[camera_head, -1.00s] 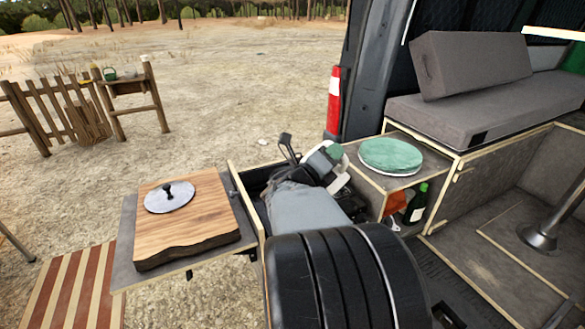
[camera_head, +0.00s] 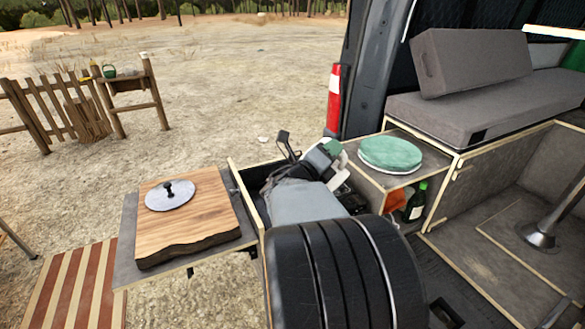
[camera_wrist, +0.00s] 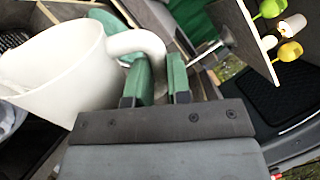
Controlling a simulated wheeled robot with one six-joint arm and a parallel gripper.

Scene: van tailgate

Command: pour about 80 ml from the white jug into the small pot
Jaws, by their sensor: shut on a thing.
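The white jug (camera_wrist: 58,65) fills the left of the wrist view, its handle (camera_wrist: 140,42) reaching to the green fingers of my gripper (camera_wrist: 161,72). My gripper is shut on this handle. In the head view my gripper (camera_head: 330,150) is over the open drawer, and my arm hides most of the jug. The jug looks tilted in the wrist view, but that camera is tilted too. I cannot make out the small pot for certain. A grey metallic edge (camera_wrist: 8,120) shows below the jug at the left of the wrist view. No liquid stream is visible.
A wooden board (camera_head: 190,232) with a grey knobbed lid (camera_head: 170,195) lies on the side shelf at left. A green round item (camera_head: 390,153) sits on the counter right of my gripper. A green bottle (camera_head: 416,203) stands below it. The drawer wall (camera_head: 245,205) is close to my arm.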

